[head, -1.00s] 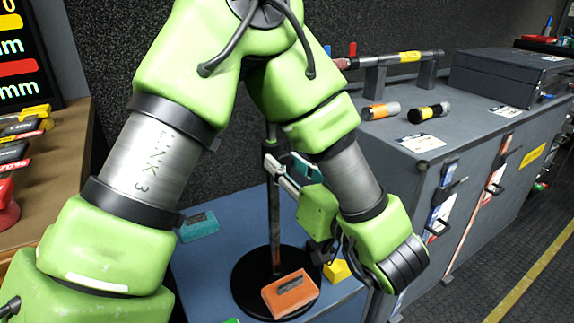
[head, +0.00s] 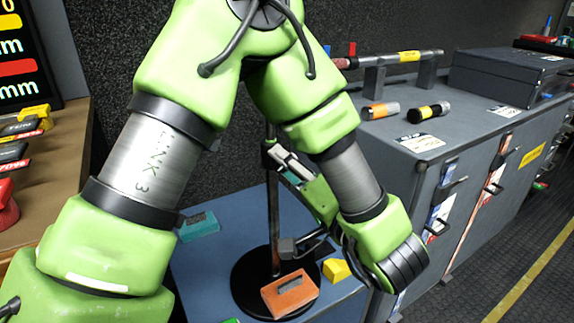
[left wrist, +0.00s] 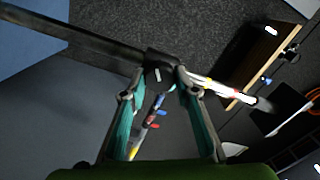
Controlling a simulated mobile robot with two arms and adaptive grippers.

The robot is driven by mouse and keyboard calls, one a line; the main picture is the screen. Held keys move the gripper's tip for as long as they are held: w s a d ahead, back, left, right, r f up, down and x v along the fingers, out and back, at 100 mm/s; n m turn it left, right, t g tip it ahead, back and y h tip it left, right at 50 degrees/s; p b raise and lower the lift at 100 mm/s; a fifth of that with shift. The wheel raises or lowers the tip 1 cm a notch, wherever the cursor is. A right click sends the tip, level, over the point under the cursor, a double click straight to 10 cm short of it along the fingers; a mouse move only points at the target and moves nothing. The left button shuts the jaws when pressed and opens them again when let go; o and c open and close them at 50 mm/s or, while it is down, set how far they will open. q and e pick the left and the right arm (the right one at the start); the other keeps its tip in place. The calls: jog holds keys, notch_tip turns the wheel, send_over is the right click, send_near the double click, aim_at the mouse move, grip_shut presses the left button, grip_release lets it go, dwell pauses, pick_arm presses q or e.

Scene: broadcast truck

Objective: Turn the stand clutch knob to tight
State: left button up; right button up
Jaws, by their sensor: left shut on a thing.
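The black stand has a thin upright pole (head: 273,215) on a round black base (head: 243,285) on the blue surface. The pole also runs in from the upper left in the left wrist view (left wrist: 85,38). My left gripper (head: 277,158) is at the upper part of the pole. In the left wrist view its two teal-padded fingers (left wrist: 160,82) are shut on a small black piece at the end of the pole, the clutch knob (left wrist: 160,64), which bears a small white mark. The fingers hide much of the knob, and I cannot read its setting. My right gripper is not in view.
An orange block (head: 290,294) lies on the base's front edge, with a yellow block (head: 337,270) right of it and a teal block (head: 198,226) behind left. A grey cabinet (head: 400,185) with a rail and two small cylinders on top stands to the right. A dark wall is behind.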

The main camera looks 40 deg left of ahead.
pick_arm(q)
jog(key=m, duration=0.6)
jog(key=shift+f, duration=0.1)
jog(key=shift+m, duration=0.3)
dwell(0.3)
jog(key=o, duration=1.1)
jog(key=shift+d, duration=0.1)
jog(key=v, duration=1.1)
jog(key=shift+s+d, duration=0.2)
jog(key=shift+d, duration=0.15)
